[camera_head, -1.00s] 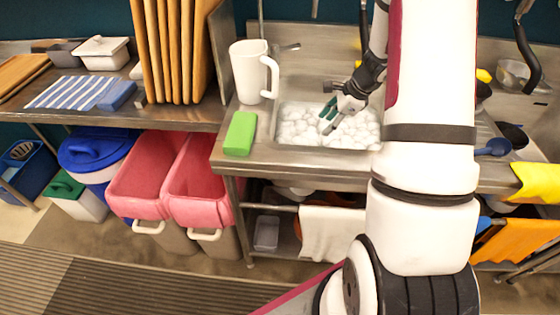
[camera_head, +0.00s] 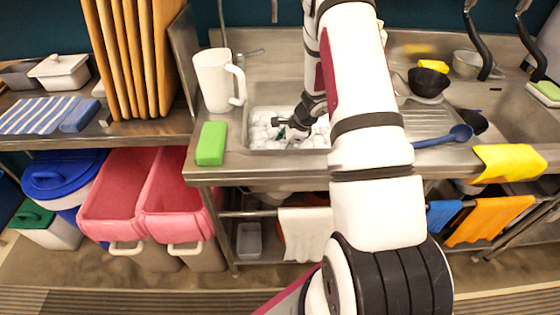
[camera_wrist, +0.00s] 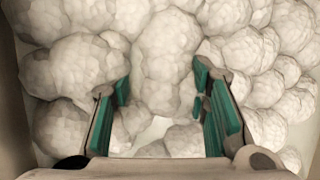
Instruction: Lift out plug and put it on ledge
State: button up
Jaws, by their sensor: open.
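The sink basin (camera_head: 250,145) is filled with white foam (camera_head: 262,133), which also fills the wrist view (camera_wrist: 170,45). The plug does not show in either view; the foam covers most of the basin floor. My gripper (camera_head: 279,122) is over the foam inside the basin. In the wrist view my gripper (camera_wrist: 160,82) is open, with green pads on both fingers, foam clumps between and around them, and no plug between them. A steel ledge (camera_head: 235,168) runs along the front of the sink.
A green sponge (camera_head: 211,144) lies on the steel left of the basin. A white jug (camera_head: 213,82) stands behind it. A drainboard (camera_head: 428,122) with a dark bowl (camera_head: 428,82) and blue spoon (camera_head: 445,137) lies to the right. Cutting boards (camera_head: 135,55) stand at the left.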

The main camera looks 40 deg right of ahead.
jog(key=shift+w+a+f, duration=0.15)
jog(key=shift+w+f, duration=0.05)
jog(key=shift+f, duration=0.25)
grip_shut()
notch_tip(320, 180, up, 11)
jog(key=shift+f, duration=0.15)
notch_tip(320, 180, up, 7)
jog(key=p, duration=0.4)
jog(key=shift+r, duration=0.2)
dwell(0.3)
